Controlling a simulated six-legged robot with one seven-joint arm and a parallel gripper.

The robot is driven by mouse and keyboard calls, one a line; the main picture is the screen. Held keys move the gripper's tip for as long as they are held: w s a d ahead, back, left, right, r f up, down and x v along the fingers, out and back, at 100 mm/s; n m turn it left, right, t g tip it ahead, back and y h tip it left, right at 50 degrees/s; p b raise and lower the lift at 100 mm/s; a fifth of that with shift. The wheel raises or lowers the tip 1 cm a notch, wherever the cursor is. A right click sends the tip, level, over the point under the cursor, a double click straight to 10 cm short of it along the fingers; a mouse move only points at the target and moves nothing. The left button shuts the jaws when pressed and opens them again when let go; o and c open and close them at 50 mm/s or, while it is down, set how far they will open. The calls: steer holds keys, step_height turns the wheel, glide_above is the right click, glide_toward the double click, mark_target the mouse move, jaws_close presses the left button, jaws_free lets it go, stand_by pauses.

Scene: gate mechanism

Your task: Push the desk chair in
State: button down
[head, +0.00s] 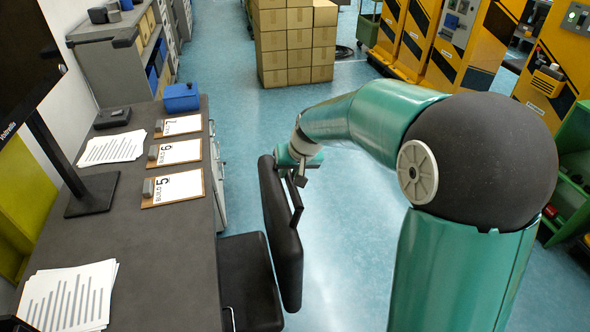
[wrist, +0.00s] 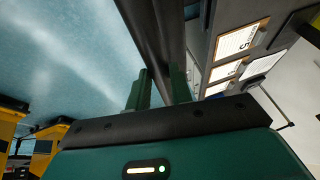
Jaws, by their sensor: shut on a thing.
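The black desk chair (head: 282,235) stands at the right side of the dark desk (head: 160,255) in the head view. Its backrest is upright and faces the desk. Its seat (head: 248,285) lies close against the desk's edge, and its front part seems to be under the desktop. My gripper (head: 297,176) is at the top of the backrest, shut on its upper edge. In the wrist view, the green fingers of my gripper (wrist: 160,90) reach to the dark backrest (wrist: 158,35), one on each side. The chair's base and wheels are hidden.
The desk holds a monitor stand (head: 92,193), papers (head: 72,295), several clipboards (head: 178,188) and a blue box (head: 181,97). Stacked cardboard boxes (head: 290,45) stand at the back. Yellow cabinets (head: 410,35) line the right. The blue floor (head: 345,235) right of the chair is clear.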

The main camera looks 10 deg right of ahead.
steer(key=shift+a, duration=0.45)
steer(key=c, duration=1.3)
jaws_free()
steer(key=shift+a, duration=0.1)
steer(key=shift+o, duration=0.2)
steer(key=shift+d, duration=0.25)
steer(key=shift+s+r, duration=0.1)
steer(key=shift+r, duration=0.1)
steer(key=v, duration=1.3)
steer(key=shift+d+r, duration=0.2)
steer(key=s+d+h, duration=0.1)
steer(key=s+d, duration=0.1)
steer(key=s, duration=1)
steer(key=s+d+f+t+h, duration=0.1)
steer(key=s+d, duration=0.1)
steer(key=s, duration=1)
steer(key=shift+f, duration=0.2)
